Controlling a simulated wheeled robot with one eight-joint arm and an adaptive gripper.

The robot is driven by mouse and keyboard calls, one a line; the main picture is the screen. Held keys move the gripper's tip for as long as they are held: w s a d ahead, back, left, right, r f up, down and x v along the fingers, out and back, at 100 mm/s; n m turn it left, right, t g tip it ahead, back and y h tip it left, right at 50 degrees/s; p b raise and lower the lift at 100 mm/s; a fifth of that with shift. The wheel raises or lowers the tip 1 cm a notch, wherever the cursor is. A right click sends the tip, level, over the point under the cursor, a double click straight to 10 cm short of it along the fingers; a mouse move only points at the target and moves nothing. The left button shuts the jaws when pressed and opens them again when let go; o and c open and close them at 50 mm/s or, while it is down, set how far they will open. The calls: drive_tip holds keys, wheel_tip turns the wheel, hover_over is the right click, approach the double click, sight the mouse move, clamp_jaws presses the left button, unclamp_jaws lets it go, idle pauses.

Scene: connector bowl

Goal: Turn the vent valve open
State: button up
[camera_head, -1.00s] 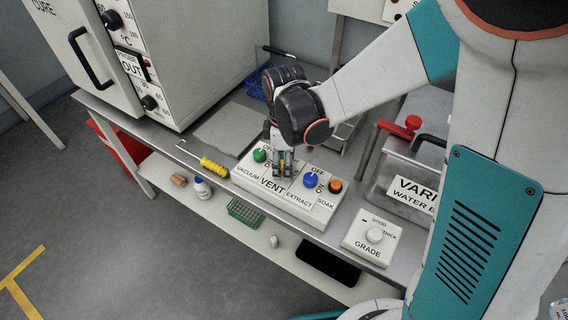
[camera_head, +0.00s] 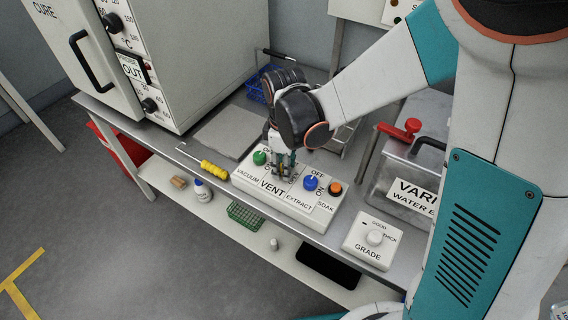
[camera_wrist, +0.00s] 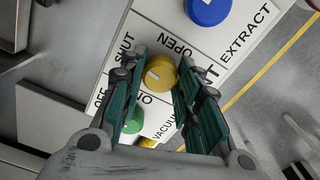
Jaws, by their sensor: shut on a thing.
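The vent valve is a round yellow knob (camera_wrist: 160,74) on the white control panel (camera_head: 248,184), between SHUT and OPEN labels in the wrist view. My gripper (camera_wrist: 161,64) comes down over the knob with one teal-padded finger on each side, shut on it. A short pale mark shows on the knob's face; which label it points to is hard to tell. In the head view my gripper (camera_head: 282,172) stands above the VENT label and mostly hides the knob.
The green vacuum knob (camera_head: 259,158) is left of my gripper; the blue extract knob (camera_head: 311,183) and orange soak button (camera_head: 335,189) are to its right. A yellow-handled tool (camera_head: 214,170) lies left of the panel. A grade box (camera_head: 370,240) and water bath (camera_head: 410,180) stand further right.

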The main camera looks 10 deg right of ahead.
drive_tip(key=m, duration=1.2)
drive_tip(key=shift+m, duration=2.1)
drive_tip(key=o, duration=1.1)
drive_tip(key=shift+c, duration=0.2)
drive_tip(key=shift+r, duration=3.75)
